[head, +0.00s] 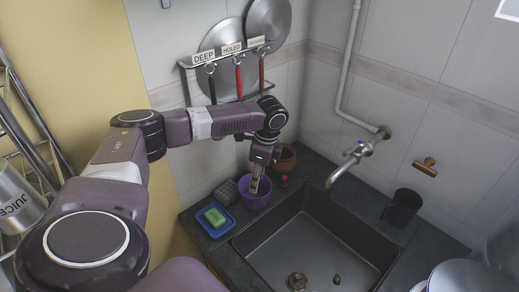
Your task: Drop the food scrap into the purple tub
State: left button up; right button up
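The purple tub (258,201) stands on the dark counter at the left rear of the sink. My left gripper (256,184) points down at the tub, and its fingertips overlap the tub's opening in the picture. The fingers are too small to tell whether they are open or shut, and I see nothing clearly between them. A small brownish-green piece (337,280), which looks like the food scrap, lies on the sink floor. The inside of the tub is mostly hidden. My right gripper is out of view.
A blue tray (229,227) with a green sponge (214,217) sits left of the sink (310,245). A brown pot (285,158) stands behind the tub. The faucet (345,168) reaches over the sink's back edge. A black mug (402,207) stands at right.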

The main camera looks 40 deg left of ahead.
pick_arm(q)
notch_tip(320, 180, up, 8)
jog(key=d+b, duration=0.1)
jog(key=shift+w, duration=0.25)
jog(key=shift+d+f, duration=0.1)
jog(key=shift+f, duration=0.05)
